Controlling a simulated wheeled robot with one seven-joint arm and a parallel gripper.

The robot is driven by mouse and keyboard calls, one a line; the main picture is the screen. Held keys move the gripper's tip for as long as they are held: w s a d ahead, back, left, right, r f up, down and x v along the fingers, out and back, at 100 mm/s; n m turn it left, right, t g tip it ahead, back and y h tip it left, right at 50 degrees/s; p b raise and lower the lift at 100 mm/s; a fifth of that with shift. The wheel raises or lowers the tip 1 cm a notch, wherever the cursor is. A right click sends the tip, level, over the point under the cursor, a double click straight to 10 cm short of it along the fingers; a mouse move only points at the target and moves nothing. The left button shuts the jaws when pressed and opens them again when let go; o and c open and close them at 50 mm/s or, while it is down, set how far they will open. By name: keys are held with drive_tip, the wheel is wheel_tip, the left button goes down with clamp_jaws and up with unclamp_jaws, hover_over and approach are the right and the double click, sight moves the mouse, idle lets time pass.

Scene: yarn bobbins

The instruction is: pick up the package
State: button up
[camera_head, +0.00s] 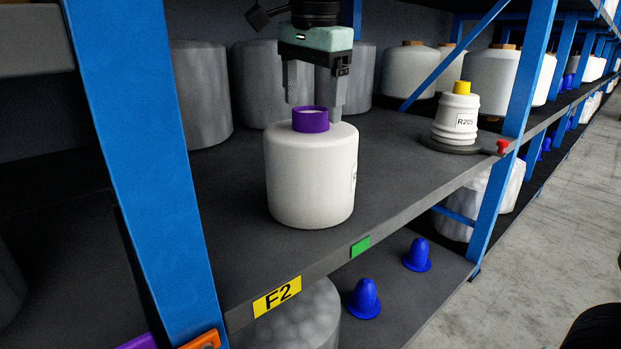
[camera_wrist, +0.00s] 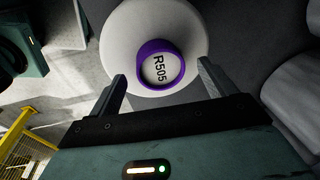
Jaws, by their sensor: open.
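A white yarn bobbin (camera_head: 310,178) with a purple core ring stands upright on the dark shelf in the head view; I take it to be the package. In the wrist view the bobbin (camera_wrist: 118,30) shows from above, and its purple ring (camera_wrist: 143,47) surrounds an R505 label. My gripper (camera_head: 314,110) is open and points down over the bobbin's top. One finger is on either side of the purple ring in the head view. In the wrist view the gripper (camera_wrist: 162,74) has its fingertips near the ring's lower edge. I cannot tell whether they touch the bobbin.
A white bobbin with a yellow top, labelled R205 (camera_head: 454,118), stands to the right by a blue post (camera_head: 527,68). Large grey bobbins (camera_head: 200,95) stand behind. The shelf edge carries an F2 label (camera_head: 277,297). Blue cones (camera_head: 364,299) sit on the lower shelf.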

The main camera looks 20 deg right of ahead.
drive_tip(key=shift+w+f, duration=0.1)
drive_tip(key=shift+f, duration=0.75)
drive_tip(key=shift+r, duration=0.1)
clamp_jaws()
drive_tip(key=shift+r, duration=0.1)
drive_tip(key=shift+r, duration=0.1)
